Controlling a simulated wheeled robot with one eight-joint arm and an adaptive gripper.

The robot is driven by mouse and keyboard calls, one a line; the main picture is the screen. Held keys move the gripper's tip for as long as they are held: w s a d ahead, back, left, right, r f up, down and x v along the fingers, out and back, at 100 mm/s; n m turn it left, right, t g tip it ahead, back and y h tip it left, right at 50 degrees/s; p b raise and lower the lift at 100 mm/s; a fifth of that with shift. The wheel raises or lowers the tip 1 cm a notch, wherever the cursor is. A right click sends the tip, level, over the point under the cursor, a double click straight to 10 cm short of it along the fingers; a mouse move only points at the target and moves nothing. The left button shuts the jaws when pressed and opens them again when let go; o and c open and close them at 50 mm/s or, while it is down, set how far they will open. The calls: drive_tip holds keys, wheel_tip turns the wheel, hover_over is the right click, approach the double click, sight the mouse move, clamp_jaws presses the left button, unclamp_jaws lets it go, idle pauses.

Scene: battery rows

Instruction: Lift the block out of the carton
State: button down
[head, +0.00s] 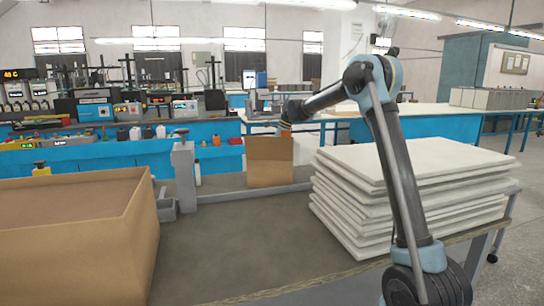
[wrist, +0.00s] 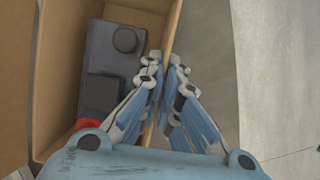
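The tan open carton (wrist: 55,85) lies below my wrist camera, its inside in view. A dark grey block (wrist: 104,60) with a round black knob and a black square patch is inside it. My gripper (wrist: 166,68) is at the carton's right wall, with its fingertips close together and a narrow gap between them. The left finger overlaps the inside, the right finger the outer side; contact with the wall is unclear. In the head view my gripper (head: 286,123) is at the top of a small upright carton (head: 269,162), whose inside is hidden.
A large open box (head: 75,241) fills the left front of the bench (head: 230,250). A grey post (head: 184,170) and rail stand behind it. A stack of white boards (head: 405,185) stands at right. The bench middle is clear. A red ring (wrist: 88,124) shows by the carton.

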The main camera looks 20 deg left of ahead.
drive_tip(key=c, duration=1.8)
unclamp_jaws()
